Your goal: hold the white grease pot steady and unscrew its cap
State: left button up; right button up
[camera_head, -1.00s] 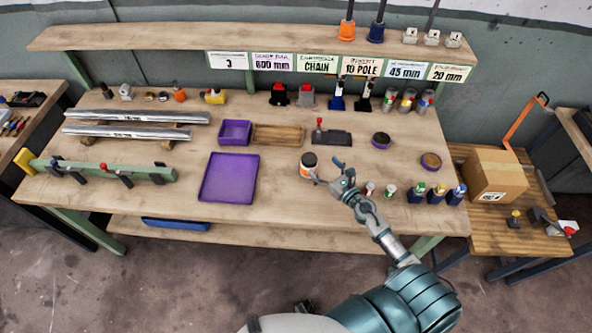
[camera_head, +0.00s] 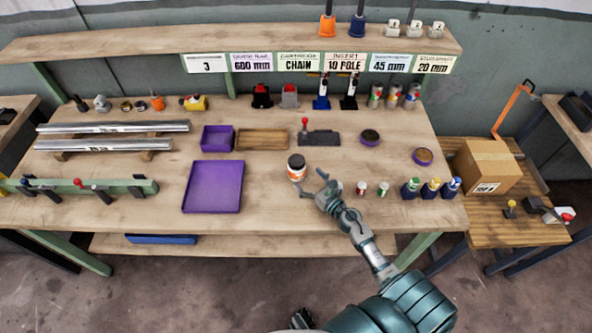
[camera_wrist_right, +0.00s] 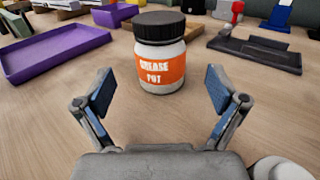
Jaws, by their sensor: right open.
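The white grease pot (camera_head: 296,172) stands upright on the wooden bench, with an orange label and a black cap (camera_head: 296,160) on top. In the right wrist view the pot (camera_wrist_right: 160,68) is straight ahead, its black cap (camera_wrist_right: 159,25) seated on it. My right gripper (camera_head: 312,187) is open and empty, just in front and to the right of the pot. In the right wrist view its two fingers (camera_wrist_right: 162,92) are spread wide, with the pot beyond the tips and centred between them, apart from both.
A purple tray (camera_head: 213,187) lies left of the pot. A dark fixture with a red knob (camera_head: 319,138) stands behind it. Small bottles (camera_head: 383,189) and a row of coloured-cap bottles (camera_head: 431,188) stand to the right. The bench between tray and pot is clear.

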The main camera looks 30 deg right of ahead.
aim_at(303, 173)
jog(key=w, duration=0.5)
jog(key=shift+a, duration=0.1)
jog(key=shift+w+a, duration=0.25)
jog(key=shift+w, duration=0.2)
pick_arm(q)
jog(key=shift+s+a+f, duration=0.15)
jog(key=shift+s+f, duration=0.25)
jog(key=shift+f, duration=0.05)
pick_arm(e)
jog(key=shift+a, duration=0.1)
jog(key=shift+c, duration=0.2)
jog(key=shift+s, duration=0.1)
jog(key=c, duration=0.4)
jog(key=shift+d, duration=0.2)
jog(key=c, duration=0.9)
jog(key=shift+o, duration=0.2)
